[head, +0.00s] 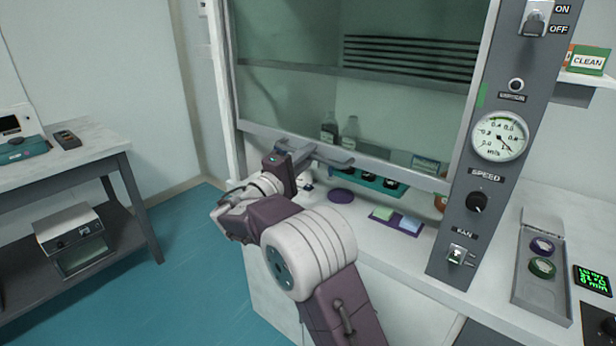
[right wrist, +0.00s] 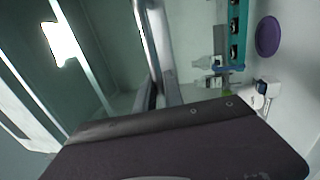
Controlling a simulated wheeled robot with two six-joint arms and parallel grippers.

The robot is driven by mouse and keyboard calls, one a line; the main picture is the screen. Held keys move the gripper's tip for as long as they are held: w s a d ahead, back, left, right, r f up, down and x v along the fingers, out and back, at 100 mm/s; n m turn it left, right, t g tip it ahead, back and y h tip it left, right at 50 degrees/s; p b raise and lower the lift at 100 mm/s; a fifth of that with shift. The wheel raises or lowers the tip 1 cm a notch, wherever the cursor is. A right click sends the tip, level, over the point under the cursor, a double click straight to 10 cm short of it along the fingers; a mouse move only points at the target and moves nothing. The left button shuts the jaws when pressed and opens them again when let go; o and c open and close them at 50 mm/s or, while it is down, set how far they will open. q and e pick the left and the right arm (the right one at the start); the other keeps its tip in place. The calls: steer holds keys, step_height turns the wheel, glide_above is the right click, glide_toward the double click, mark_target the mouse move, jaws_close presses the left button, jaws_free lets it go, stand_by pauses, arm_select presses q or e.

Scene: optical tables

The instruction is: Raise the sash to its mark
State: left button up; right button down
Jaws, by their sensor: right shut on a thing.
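The fume hood's glass sash (head: 290,95) is partly raised, with its pale lower rail (head: 395,178) above the work surface. A grey handle (head: 336,157) sticks out from the rail. My right gripper (head: 303,150) is shut on the handle; its fingertips are partly hidden by the wrist. In the right wrist view a grey bar (right wrist: 152,45) runs up from behind the dark gripper body. A green mark (head: 482,95) is on the post right of the sash, higher than the lower rail. My left gripper is not in view.
Inside the hood are bottles (head: 329,128), a teal rack (head: 375,181), a purple disc (head: 341,196) and coloured pads (head: 396,220). A control panel (head: 475,225) with a round gauge (head: 499,136) stands right of the opening. A side bench (head: 85,160) is at left, with clear floor between.

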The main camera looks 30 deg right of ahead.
step_height(320, 180, up, 21)
steer(key=p, duration=0.9)
steer(key=shift+r, duration=0.2)
steer(key=c, duration=1.7)
jaws_free()
steer(key=shift+c, duration=0.2)
steer(key=b, duration=0.1)
glide_toward(321, 57)
steer(key=v, duration=0.4)
steer(key=shift+s+r, duration=0.1)
